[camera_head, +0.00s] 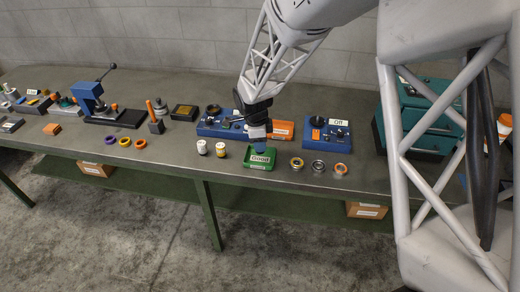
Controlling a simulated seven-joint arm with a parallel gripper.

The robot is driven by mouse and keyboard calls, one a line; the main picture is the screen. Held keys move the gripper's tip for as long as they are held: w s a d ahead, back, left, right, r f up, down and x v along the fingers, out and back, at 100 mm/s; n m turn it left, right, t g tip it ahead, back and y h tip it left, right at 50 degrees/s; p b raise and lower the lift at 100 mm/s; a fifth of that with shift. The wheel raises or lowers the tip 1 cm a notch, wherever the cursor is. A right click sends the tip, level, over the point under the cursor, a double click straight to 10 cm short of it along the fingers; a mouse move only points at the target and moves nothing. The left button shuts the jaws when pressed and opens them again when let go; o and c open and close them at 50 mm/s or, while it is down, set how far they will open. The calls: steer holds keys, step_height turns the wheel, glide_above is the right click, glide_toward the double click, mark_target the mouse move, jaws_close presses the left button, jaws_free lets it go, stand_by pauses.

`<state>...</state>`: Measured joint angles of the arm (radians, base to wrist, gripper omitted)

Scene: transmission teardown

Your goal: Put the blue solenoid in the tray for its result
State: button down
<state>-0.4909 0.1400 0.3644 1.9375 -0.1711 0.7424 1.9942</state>
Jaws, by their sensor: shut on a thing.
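My gripper (257,124) points down over the green tray near the front edge of the bench. It is shut on the blue solenoid (259,146), of which a small blue part shows below the fingers. The solenoid is at or just above the green tray (260,164), which carries a label reading "Good". I cannot tell whether it touches the tray. An orange tray (283,130) stands behind and to the right, partly hidden by my gripper; its label is too small to read.
A blue tester (218,124) stands left of my gripper. Another blue box (326,132) with an "Off" sign stands right. Two white-bodied parts (202,147) are left of the green tray; three rings (318,166) lie right. A blue press (90,97) stands farther left.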

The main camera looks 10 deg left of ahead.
steer(key=shift+f, duration=0.1)
steer(key=shift+f, duration=1.65)
steer(key=shift+f, duration=0.15)
steer(key=c, duration=0.7)
jaws_free()
steer(key=shift+c, duration=0.2)
steer(key=r, duration=0.4)
steer(key=a+r, duration=0.1)
steer(key=r, duration=0.7)
steer(key=shift+s+a+r, duration=0.1)
steer(key=shift+s+a, duration=0.05)
steer(key=shift+a, duration=0.05)
